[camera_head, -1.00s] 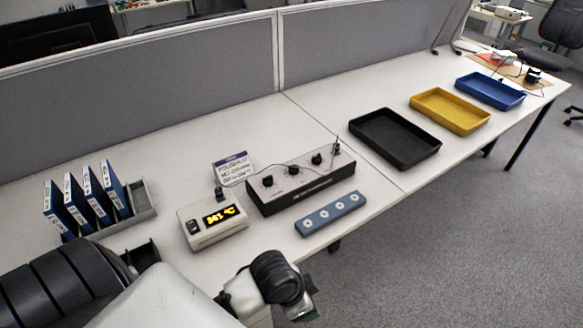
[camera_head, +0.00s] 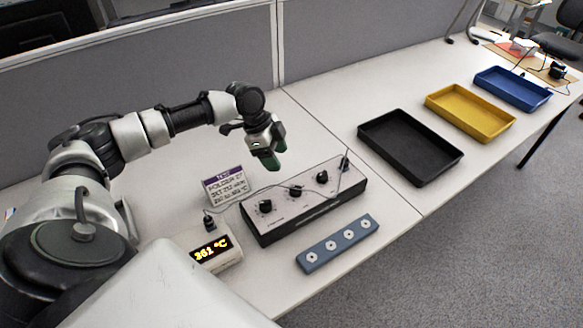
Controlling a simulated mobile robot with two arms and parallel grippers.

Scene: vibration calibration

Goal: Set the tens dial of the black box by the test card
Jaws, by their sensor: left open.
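The black box (camera_head: 310,212) stands on the table with a pale top panel and three black dials in a row: left dial (camera_head: 265,206), middle dial (camera_head: 296,190) and right dial (camera_head: 322,176). Their settings are too small to read. The test card (camera_head: 228,184), white with a purple top band, stands upright behind the box's left end; its text is blurred. My left gripper (camera_head: 271,163) is open and empty, fingers pointing down, above and behind the box, apart from the dials. My right gripper is not in view.
A blue-grey strip with several white knobs (camera_head: 338,244) lies in front. Black (camera_head: 411,148), yellow (camera_head: 470,112) and blue (camera_head: 512,89) trays lie right. A grey partition (camera_head: 180,70) stands behind.

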